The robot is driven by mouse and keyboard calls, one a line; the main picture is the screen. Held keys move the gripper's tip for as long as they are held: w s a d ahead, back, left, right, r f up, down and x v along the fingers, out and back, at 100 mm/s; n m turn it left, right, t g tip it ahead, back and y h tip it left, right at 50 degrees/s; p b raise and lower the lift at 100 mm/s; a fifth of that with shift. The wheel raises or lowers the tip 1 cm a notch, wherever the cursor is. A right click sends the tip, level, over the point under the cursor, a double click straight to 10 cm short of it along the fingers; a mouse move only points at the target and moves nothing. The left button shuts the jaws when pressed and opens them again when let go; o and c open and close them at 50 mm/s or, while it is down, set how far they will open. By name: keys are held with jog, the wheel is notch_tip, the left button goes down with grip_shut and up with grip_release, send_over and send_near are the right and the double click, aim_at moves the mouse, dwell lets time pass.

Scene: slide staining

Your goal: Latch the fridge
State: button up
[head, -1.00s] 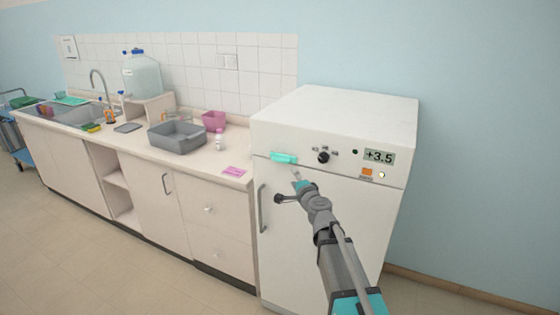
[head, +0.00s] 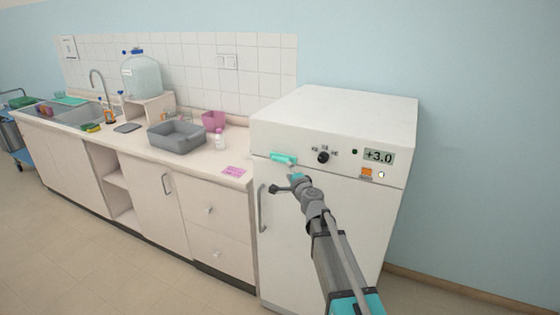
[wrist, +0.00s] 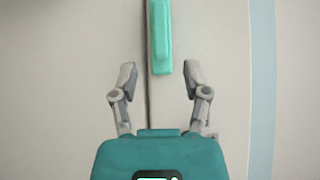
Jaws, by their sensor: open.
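The white fridge (head: 335,120) stands at the right end of the counter, and its door (head: 345,215) looks closed. A teal latch (head: 283,158) lies nearly horizontal along the seam above the door, at its upper left. In the wrist view the latch (wrist: 160,36) lies along the dark seam, with its near end between and just ahead of my fingertips. My gripper (wrist: 160,68) is open and empty, with one finger on each side of the latch's line. In the head view my gripper (head: 286,182) is just below the latch. I cannot tell whether it touches anything.
A grey vertical door handle (head: 262,209) is left of my gripper. The panel above the door has a knob (head: 323,157) and a display (head: 379,156) reading +3.0. The counter with a grey tub (head: 177,145) is to the left. The floor in front is clear.

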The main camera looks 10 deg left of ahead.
aim_at(282, 161)
jog(key=x, duration=0.9)
jog(key=shift+w+a, duration=0.15)
grip_shut()
